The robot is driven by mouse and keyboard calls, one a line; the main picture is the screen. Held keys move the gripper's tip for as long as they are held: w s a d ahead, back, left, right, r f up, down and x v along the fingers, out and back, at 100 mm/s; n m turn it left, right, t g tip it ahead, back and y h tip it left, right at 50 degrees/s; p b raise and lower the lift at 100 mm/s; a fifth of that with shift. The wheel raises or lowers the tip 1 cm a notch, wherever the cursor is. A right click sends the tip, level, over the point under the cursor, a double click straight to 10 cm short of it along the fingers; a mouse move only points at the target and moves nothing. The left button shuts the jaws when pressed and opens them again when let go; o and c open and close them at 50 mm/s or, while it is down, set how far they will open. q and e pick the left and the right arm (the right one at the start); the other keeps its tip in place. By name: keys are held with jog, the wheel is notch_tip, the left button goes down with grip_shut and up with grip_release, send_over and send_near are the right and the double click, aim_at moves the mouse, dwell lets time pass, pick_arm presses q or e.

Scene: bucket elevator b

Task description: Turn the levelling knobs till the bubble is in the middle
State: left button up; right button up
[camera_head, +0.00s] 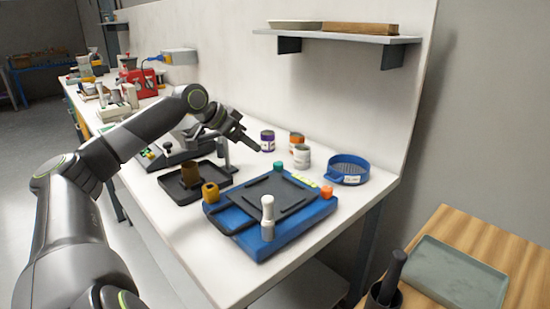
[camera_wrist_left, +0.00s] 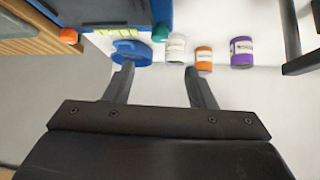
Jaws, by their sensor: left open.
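A blue levelling base (camera_head: 299,225) with a black plate on top sits on the white bench. A yellow-green strip (camera_head: 305,181) lies by the far right edge; I cannot make out a bubble. My left gripper (camera_head: 256,146) is open and empty, above and behind the base, apart from the teal knob. In the left wrist view, its fingers (camera_wrist_left: 159,69) are spread, with the teal knob (camera_wrist_left: 160,32) and orange knob (camera_wrist_left: 68,36) beyond.
Purple (camera_head: 267,140), orange (camera_head: 296,139) and grey-white (camera_head: 301,156) cans stand behind the base. A blue sieve (camera_head: 348,170) is right of them. A black tray (camera_head: 168,185) lies left. A shelf (camera_head: 335,37) overhangs. A wooden table (camera_head: 480,233) holds a grey-green tray (camera_head: 450,278).

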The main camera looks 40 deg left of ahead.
aim_at(278, 163)
pick_arm(q)
jog(key=p+x, duration=0.1)
jog(key=x, duration=1)
jog(key=shift+w+f, duration=0.2)
jog(key=shift+w, duration=0.05)
jog(key=shift+w+d+f, duration=0.15)
jog(key=shift+w+f, duration=0.25)
jog(key=shift+f, duration=0.1)
pick_arm(e)
jog(key=shift+s+a+r, duration=0.1)
jog(key=shift+s+r, duration=0.3)
jog(key=shift+s, duration=0.05)
pick_arm(q)
jog(key=c, duration=1)
jog(key=shift+o, duration=0.2)
jog(key=shift+r+p, duration=0.15)
jog(key=shift+p, duration=0.3)
jog(key=n+y+p, duration=0.1)
jog(key=p, duration=0.1)
jog(key=n+p, duration=0.1)
jog(key=p, duration=0.2)
jog(key=shift+d+r+y, duration=0.15)
jog(key=shift+y, duration=0.25)
jog(key=shift+n+y+p, duration=0.3)
jog(key=shift+n+p, duration=0.2)
jog(key=shift+p, duration=0.35)
jog(key=shift+f, duration=0.3)
pick_arm(e)
notch_tip(278, 163, up, 8)
jog(key=shift+f, duration=0.2)
